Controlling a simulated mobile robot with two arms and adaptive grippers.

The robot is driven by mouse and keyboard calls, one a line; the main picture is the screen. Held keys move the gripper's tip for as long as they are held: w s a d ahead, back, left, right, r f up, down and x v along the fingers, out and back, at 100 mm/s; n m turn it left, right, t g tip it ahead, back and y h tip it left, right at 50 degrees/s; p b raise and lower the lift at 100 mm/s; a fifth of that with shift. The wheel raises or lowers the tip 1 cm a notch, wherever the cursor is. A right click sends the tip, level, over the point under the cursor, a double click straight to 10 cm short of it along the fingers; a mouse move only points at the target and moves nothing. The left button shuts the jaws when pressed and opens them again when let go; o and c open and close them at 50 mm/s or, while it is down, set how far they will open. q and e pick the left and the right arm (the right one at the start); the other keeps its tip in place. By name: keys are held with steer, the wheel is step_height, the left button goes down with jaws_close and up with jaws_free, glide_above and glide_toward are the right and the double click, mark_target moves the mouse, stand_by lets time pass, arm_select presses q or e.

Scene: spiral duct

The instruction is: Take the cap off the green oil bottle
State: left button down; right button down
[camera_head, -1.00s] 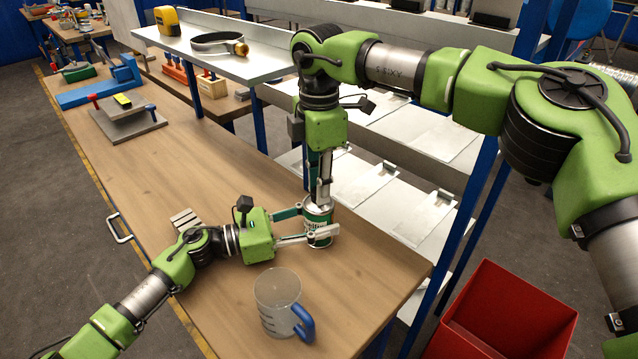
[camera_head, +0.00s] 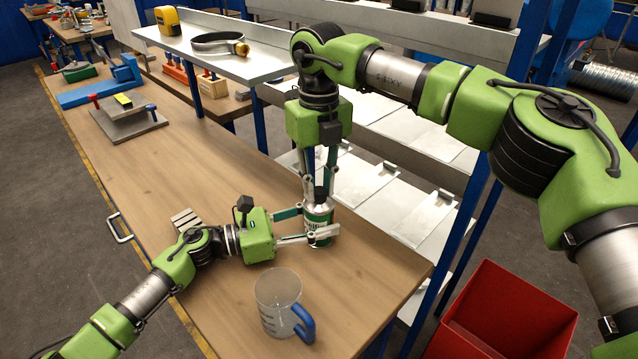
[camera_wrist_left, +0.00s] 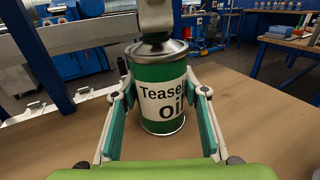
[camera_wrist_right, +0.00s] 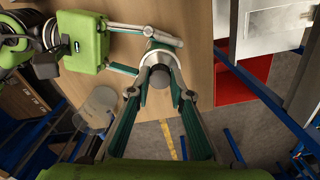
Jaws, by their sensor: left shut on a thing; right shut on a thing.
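The green oil bottle (camera_head: 317,230) stands upright on the wooden bench near its right edge. Its label, reading "Tease... oil", faces my left wrist camera (camera_wrist_left: 160,92). My left gripper (camera_head: 316,222) comes in level from the left and is shut around the bottle's body. The dark cap (camera_head: 320,193) is at the top of the bottle; it also shows in the right wrist view (camera_wrist_right: 160,77). My right gripper (camera_head: 319,188) points straight down from above and is shut on the cap. I cannot tell whether there is a gap between cap and neck.
A clear mug (camera_head: 277,302) with a blue handle stands on the bench in front of the bottle. A red bin (camera_head: 510,315) is on the floor to the right. A raised metal shelf (camera_head: 205,45) and rack trays (camera_head: 415,205) lie behind.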

steer(key=n, duration=1.1)
steer(key=shift+n, duration=0.4)
steer(key=n, duration=0.5)
steer(key=shift+r, duration=0.1)
steer(key=shift+r, duration=0.1)
steer(key=shift+r, duration=1)
